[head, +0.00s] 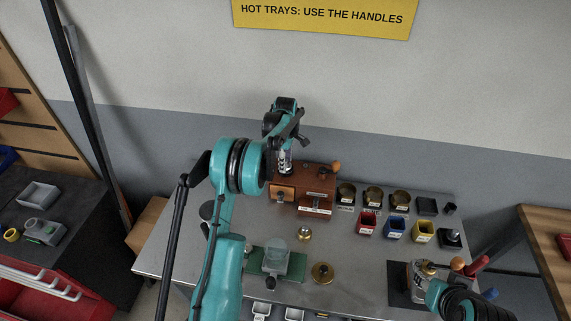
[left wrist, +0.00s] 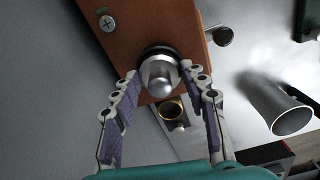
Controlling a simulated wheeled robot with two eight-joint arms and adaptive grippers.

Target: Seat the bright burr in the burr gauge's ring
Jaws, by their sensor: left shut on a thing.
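My left gripper (head: 285,165) is over the left part of a brown wooden unit (head: 318,178) at the back of the bench. In the left wrist view its two fingertips (left wrist: 163,82) stand either side of a bright silver rounded piece, likely the bright burr (left wrist: 159,75). It is shut on this piece. Behind the piece is a dark ring (left wrist: 158,51) on the wooden face (left wrist: 190,30). I cannot tell whether the piece sits in the ring or is apart from it. My right gripper is not clearly seen; only my right arm shows at the lower right.
Several brass-rimmed cups (head: 372,193) and red, blue and yellow bins (head: 395,229) stand to the right. A small brass piece (head: 304,233), a brass disc (head: 322,272) and a clear jar on a green base (head: 275,262) are nearer the front. Bare bench (head: 350,255) lies between.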

